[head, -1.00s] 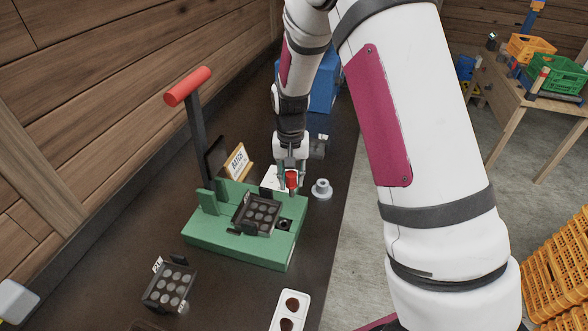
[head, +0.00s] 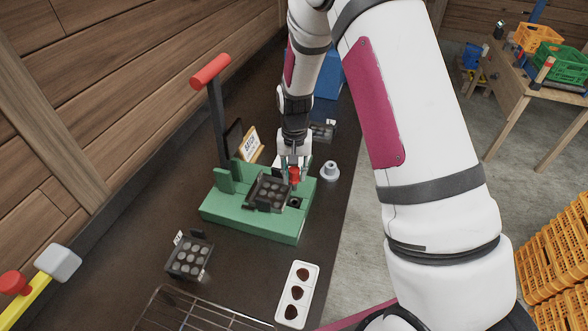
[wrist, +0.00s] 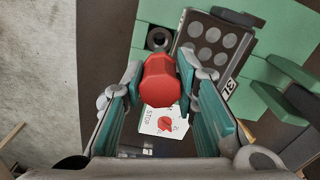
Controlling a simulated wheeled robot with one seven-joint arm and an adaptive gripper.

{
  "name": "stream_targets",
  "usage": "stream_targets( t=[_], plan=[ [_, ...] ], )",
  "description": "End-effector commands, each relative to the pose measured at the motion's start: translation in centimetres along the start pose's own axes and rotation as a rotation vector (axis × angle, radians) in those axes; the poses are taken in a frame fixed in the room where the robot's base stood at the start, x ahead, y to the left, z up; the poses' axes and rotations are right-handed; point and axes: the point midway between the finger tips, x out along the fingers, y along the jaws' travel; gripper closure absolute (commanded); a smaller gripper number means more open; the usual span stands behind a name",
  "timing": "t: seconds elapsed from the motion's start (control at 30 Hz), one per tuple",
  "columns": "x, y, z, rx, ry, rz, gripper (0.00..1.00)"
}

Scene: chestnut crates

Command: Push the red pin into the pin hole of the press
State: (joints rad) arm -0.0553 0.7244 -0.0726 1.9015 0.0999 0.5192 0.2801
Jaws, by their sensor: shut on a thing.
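The green press (head: 248,222) stands on the dark counter, with its red-ended lever (head: 211,71) upright at the left. A dark mould tray (head: 267,191) with round cavities sits on it. The dark pin hole (head: 296,202) is at the right of the tray; it also shows in the wrist view (wrist: 159,38). My gripper (head: 294,168) is shut on the red pin (wrist: 160,82), near the press's back right corner. In the wrist view the pin's red head is between the fingers, short of the hole. The pin's lower end is hidden.
A grey flanged piece (head: 330,172) stands right of the press. A second mould tray (head: 189,258), a white tray (head: 297,294) with dark pieces and a wire rack (head: 190,312) lie nearer. A sign (head: 250,145) and blue box (head: 329,76) are behind.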

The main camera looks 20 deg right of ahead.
Motion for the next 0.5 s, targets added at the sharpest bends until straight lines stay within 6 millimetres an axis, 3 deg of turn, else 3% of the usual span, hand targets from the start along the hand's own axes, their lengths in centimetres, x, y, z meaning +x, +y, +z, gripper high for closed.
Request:
stream_targets(
  t=[0.5],
  plan=[
    [4.0,0.0,0.0,0.0,0.0,0.0,1.0]
  ],
)
